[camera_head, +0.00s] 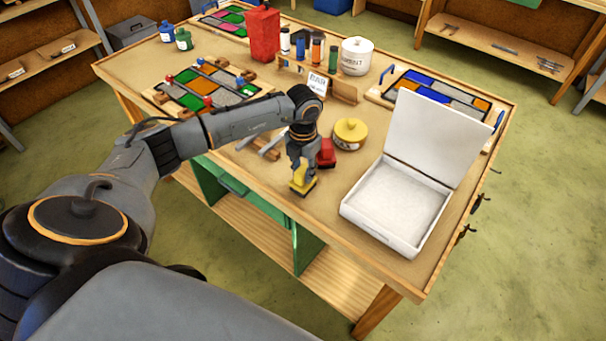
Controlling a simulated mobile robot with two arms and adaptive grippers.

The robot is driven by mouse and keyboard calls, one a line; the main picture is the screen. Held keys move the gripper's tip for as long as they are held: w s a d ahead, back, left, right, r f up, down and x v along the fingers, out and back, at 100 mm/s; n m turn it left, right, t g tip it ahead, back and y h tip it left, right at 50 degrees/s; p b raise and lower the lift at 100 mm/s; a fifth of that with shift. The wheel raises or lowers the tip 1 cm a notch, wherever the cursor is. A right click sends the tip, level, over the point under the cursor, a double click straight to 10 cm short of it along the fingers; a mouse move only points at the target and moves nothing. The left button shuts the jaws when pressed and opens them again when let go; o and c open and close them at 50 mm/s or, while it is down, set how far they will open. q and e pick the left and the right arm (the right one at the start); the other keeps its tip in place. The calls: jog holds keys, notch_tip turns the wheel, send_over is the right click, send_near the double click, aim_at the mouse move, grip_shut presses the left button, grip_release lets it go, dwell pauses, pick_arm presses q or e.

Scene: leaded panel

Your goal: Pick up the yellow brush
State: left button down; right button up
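The yellow brush (302,187) is near the front edge of the workbench, with a dark underside. My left gripper (304,171) points down at it from above, its fingers at the brush's upper part and partly covering it. I cannot tell whether the fingers are closed on the brush, or whether it rests on the bench or is slightly raised. My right gripper is not in view.
A red brush-like block (327,152) is close behind the gripper. A yellow-lidded tub (349,133) stands behind it. An open white box (380,208) is to the right. Leaded panels (205,88) and bottles stand farther back. Tools lie left of the gripper.

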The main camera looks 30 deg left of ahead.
pick_arm(q)
jog(key=shift+r, duration=0.15)
jog(key=shift+w+r+b, duration=0.1)
jog(key=shift+r+b, duration=0.1)
jog(key=shift+b, duration=0.1)
notch_tip(320, 180, up, 2)
jog(key=shift+r+b, duration=0.1)
jog(key=shift+b, duration=0.8)
jog(key=s+d+r+b, duration=0.4)
jog(key=s+d+r, duration=0.2)
jog(key=s+r, duration=0.4)
jog(key=shift+s+d+r, duration=0.15)
jog(key=shift+s+d, duration=0.2)
jog(key=shift+s, duration=0.9)
jog(key=c, duration=1.6)
grip_release()
jog(key=shift+c, duration=0.2)
jog(key=c, duration=0.4)
